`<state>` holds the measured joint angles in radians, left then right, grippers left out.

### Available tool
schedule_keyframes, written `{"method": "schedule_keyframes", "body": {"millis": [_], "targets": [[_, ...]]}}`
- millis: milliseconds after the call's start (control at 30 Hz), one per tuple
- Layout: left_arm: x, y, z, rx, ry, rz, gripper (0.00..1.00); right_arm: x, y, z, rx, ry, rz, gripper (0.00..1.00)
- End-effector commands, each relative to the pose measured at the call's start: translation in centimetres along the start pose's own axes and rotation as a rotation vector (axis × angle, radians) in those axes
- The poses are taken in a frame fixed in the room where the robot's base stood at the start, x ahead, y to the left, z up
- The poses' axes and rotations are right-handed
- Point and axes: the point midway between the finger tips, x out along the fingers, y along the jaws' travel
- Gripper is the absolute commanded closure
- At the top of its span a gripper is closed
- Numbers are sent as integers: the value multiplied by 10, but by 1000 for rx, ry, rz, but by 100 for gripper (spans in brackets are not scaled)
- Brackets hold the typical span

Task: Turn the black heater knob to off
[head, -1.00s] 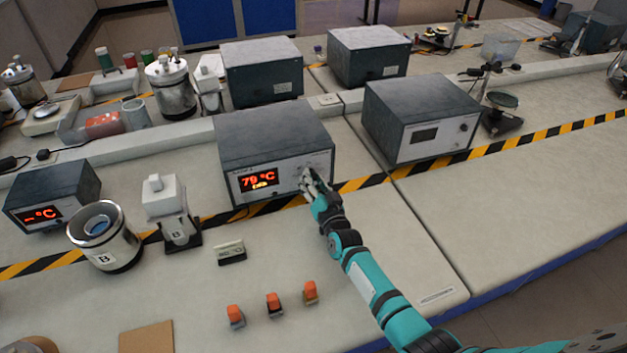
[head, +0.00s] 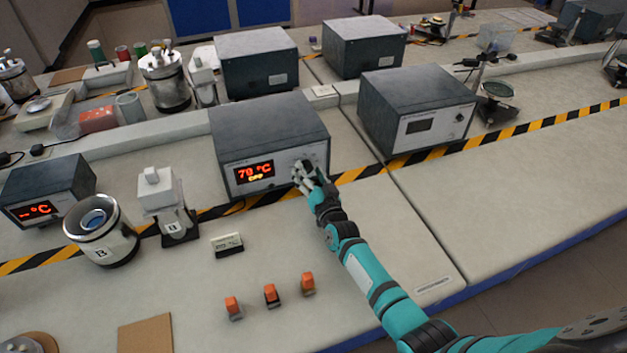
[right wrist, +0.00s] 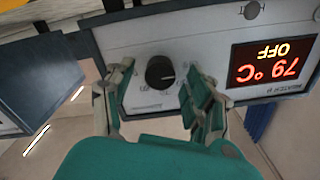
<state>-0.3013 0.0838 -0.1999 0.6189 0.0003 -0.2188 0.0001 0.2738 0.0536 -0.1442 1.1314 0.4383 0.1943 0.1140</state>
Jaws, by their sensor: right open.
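The heater (head: 268,140) is a dark grey box with a light front panel in the middle of the bench. Its lit display (head: 254,172) reads about 79 °C with OFF below; the wrist view shows the same text upside down. The black knob (right wrist: 160,72) is round and sits on the panel beside the display in the right wrist view. My right gripper (head: 306,172) is open in front of the panel, and its fingers (right wrist: 157,82) stand apart on either side of the knob. Contact with the knob cannot be told. The gripper largely hides the knob in the head view. My left gripper is not in view.
A second grey box (head: 418,112) stands to the right. Several small items, including orange-topped ones (head: 271,294), lie in front. The bench at the right is clear.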

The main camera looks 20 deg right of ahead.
Motion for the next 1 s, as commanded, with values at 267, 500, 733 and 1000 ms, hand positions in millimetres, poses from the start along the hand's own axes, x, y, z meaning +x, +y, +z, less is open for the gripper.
{"method": "schedule_keyframes", "body": {"millis": [267, 500, 733, 1000], "targets": [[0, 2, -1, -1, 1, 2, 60, -48, 1, 2, 2, -4, 2, 45], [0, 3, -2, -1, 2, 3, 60, -96, 1, 2, 0, -3, 2, 45], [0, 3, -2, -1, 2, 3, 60, -116, 0, 1, -1, -2, 1, 45], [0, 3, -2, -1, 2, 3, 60, -118, 0, 1, -1, -2, 1, 45]]}}
